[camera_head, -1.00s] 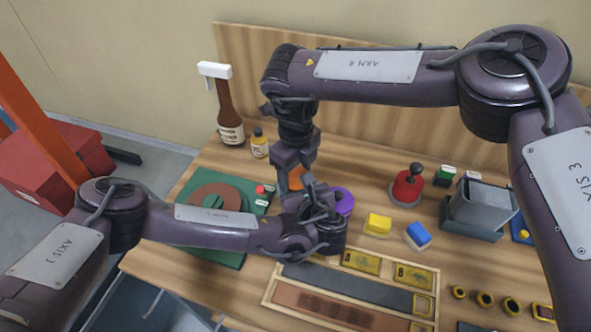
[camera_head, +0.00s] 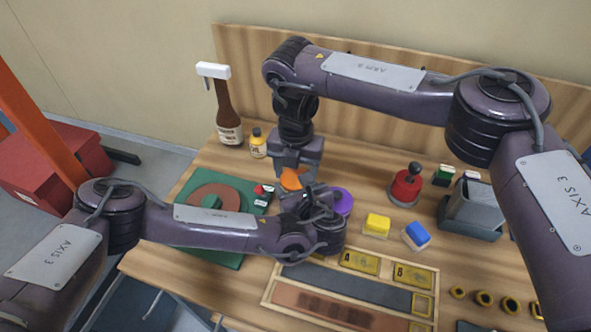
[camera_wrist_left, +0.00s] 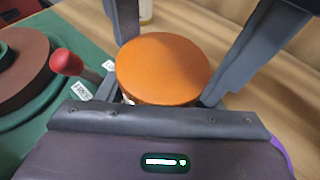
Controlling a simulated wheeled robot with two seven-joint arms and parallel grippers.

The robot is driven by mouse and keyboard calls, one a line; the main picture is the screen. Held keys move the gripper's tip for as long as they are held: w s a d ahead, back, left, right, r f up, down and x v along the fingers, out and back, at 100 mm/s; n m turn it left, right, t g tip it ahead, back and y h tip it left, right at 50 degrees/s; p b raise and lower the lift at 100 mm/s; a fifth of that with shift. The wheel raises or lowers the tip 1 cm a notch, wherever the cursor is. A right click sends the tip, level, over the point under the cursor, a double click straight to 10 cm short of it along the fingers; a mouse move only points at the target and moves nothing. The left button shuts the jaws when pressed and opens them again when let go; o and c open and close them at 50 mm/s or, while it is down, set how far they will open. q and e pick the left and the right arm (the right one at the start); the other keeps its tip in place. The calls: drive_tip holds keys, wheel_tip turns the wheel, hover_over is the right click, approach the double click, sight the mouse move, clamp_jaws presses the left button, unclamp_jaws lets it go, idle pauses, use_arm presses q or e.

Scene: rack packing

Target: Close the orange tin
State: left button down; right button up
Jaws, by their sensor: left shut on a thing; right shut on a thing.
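The orange tin (camera_head: 290,180) is at the table's middle, mostly hidden by my grippers in the head view. In the left wrist view its round orange lid (camera_wrist_left: 163,66) shows from above, with a small pale patch under its left edge. My left gripper (camera_head: 297,197) is low at the tin, shut on its body, which is mostly hidden. My right gripper (camera_head: 295,174) points down from above, shut on the lid; dark fingers flank the lid in the left wrist view. I cannot tell whether the lid is fully seated.
A purple round object (camera_head: 343,202) stands just right of my left gripper. A green board (camera_head: 230,260) with a brown disc (camera_head: 214,199) lies left. A yellow block (camera_head: 377,225), a blue block (camera_head: 417,236) and a red knobbed object (camera_head: 405,188) are right. A wooden tray (camera_head: 437,270) is in front.

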drive_tip(key=o, duration=1.1)
drive_tip(key=shift+r, duration=0.1)
wheel_tip(320, 180, up, 4)
drive_tip(key=shift+f, duration=0.1)
drive_tip(key=shift+r, duration=0.3)
drive_tip(key=shift+c, duration=0.5)
